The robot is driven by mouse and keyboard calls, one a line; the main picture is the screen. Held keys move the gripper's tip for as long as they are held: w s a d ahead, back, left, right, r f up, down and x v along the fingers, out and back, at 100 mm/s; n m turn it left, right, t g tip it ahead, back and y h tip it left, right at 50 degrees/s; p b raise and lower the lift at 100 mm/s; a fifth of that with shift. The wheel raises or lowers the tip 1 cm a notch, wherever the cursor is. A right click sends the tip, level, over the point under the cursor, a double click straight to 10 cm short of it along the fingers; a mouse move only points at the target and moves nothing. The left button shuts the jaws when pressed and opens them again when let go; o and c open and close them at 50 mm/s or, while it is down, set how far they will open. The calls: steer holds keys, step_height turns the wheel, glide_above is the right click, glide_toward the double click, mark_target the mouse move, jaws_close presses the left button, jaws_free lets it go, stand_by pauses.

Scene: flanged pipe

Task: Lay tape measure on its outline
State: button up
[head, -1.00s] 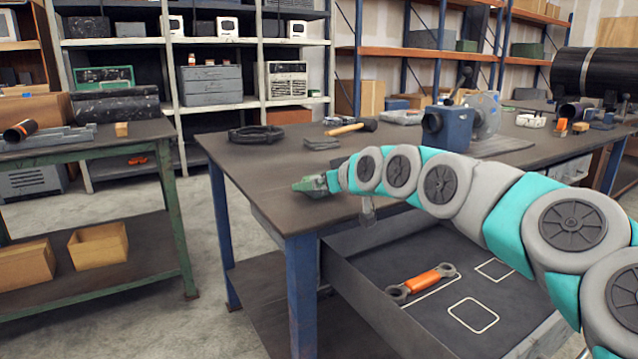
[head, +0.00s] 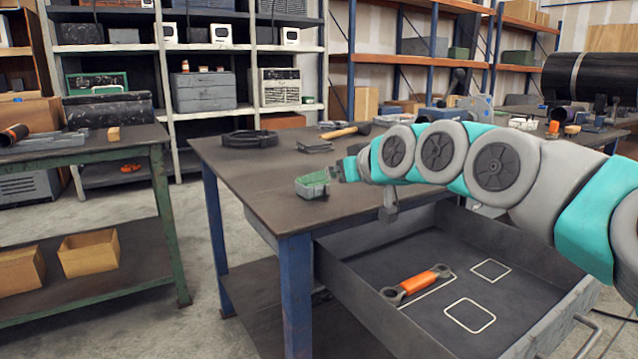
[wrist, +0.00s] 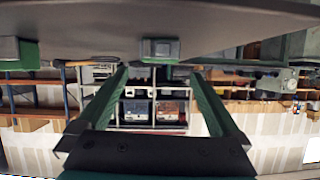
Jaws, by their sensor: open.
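A small green and grey block, which looks like the tape measure (head: 312,187), stands on the workbench top near its front left edge. In the wrist view, which is upside down, the tape measure (wrist: 161,50) sits ahead, centred between the fingers. My gripper (head: 346,170) is just to its right in the head view. Its two green fingers are spread, with nothing between them in the wrist view (wrist: 160,85). The open drawer (head: 345,272) below has pale outlines; two, a larger one (head: 469,315) and a smaller one (head: 491,270), are empty.
An orange-handled wrench (head: 416,284) lies in the drawer. A hammer (head: 345,131), a flat grey item (head: 315,146) and a black coil (head: 250,138) lie farther back on the bench. A green-framed bench (head: 165,220) stands left, across a floor gap.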

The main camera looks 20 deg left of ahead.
steer(key=w+d+m, duration=0.1)
steer(key=m, duration=0.3)
steer(key=w+d+r+m+h, duration=0.1)
steer(key=d+m, duration=0.1)
steer(key=m, duration=0.2)
steer(key=w+d+r+m+h+p, duration=0.1)
steer(key=m, duration=0.3)
steer(key=shift+w+d+r, duration=0.15)
steer(key=shift+d, duration=0.1)
steer(key=m, duration=0.2)
steer(key=r+m, duration=0.1)
steer(key=m, duration=0.2)
steer(key=shift+w+d+h, duration=0.2)
steer(key=shift+h, duration=0.2)
steer(key=m, duration=0.5)
steer(key=m+g+p, duration=0.2)
steer(key=m+g, duration=0.1)
steer(key=m, duration=1)
glide_above(312, 187)
steer(key=w+d, duration=0.1)
steer(key=d, duration=0.1)
steer(key=shift+a+f+h, duration=0.15)
steer(key=shift+f+h, duration=0.15)
steer(key=shift+f, duration=0.25)
steer(key=x, duration=0.5)
steer(key=shift+s+d+f, duration=0.1)
steer(key=shift+d+f, duration=0.25)
steer(key=shift+f, duration=0.1)
steer(key=shift+r, duration=0.1)
jaws_close()
